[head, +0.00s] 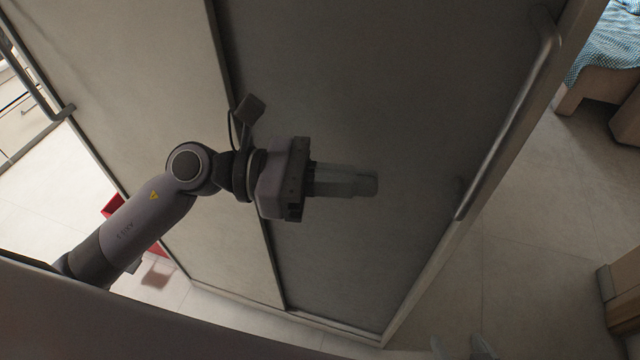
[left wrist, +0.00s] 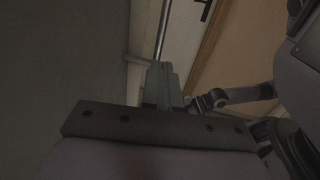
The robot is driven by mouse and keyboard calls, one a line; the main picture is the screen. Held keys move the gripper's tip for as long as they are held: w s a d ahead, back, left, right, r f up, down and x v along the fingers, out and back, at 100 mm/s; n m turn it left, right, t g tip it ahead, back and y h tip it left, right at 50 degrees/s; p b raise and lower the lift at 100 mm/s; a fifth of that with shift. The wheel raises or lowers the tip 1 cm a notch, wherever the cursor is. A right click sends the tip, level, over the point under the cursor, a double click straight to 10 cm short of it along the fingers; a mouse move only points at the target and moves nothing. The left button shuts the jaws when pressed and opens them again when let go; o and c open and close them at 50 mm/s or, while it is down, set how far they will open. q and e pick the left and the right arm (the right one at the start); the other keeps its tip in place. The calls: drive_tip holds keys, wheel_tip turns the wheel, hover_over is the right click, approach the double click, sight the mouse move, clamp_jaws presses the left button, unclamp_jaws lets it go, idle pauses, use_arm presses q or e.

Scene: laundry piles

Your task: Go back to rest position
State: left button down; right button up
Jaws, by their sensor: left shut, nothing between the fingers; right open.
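My left gripper (head: 370,185) reaches in from the left in the head view, in front of a grey sliding door panel. Its fingers are shut together with nothing between them, pointing right toward a long metal handle (head: 510,115). The fingers end short of the handle. In the left wrist view the closed fingers (left wrist: 163,85) point up, with a metal bar beyond them. My right gripper (head: 464,347) shows only as two fingertips at the bottom edge of the head view, apart and empty. The rest of it is hidden below the frame.
The large door panels (head: 340,80) fill the middle. A red object (head: 158,250) is partly hidden behind my left arm. A bed with a blue patterned cover (head: 610,45) stands at the upper right, and wooden furniture (head: 622,290) at the right edge. Tiled floor (head: 530,240) is clear between.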

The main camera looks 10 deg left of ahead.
use_arm(q)
drive_tip(key=w+a+f+n+t+y+p, duration=0.25)
drive_tip(key=a+n+t, duration=0.45)
drive_tip(key=n, duration=0.8)
drive_tip(key=w+a+f+n+t+y+p, duration=0.1)
drive_tip(key=w+a+f+n+t+y, duration=0.2)
drive_tip(key=n+t, duration=0.9)
drive_tip(key=s+a+f+n+g+y, duration=0.2)
drive_tip(key=s+f+n+g+y, duration=0.1)
drive_tip(key=f+n, duration=0.4)
drive_tip(key=s+a+f+n+g+y+p, duration=0.1)
drive_tip(key=s+a+f+n+g+y, duration=0.1)
drive_tip(key=f+n, duration=0.5)
drive_tip(key=s+a+f+n+g+y+p, duration=0.1)
drive_tip(key=s+a+f+n+g+y, duration=0.2)
drive_tip(key=s+f+n+g+y, duration=0.2)
drive_tip(key=s+f+n, duration=0.2)
drive_tip(key=n, duration=0.2)
drive_tip(key=shift+s+g, duration=0.3)
drive_tip(key=shift+s, duration=0.1)
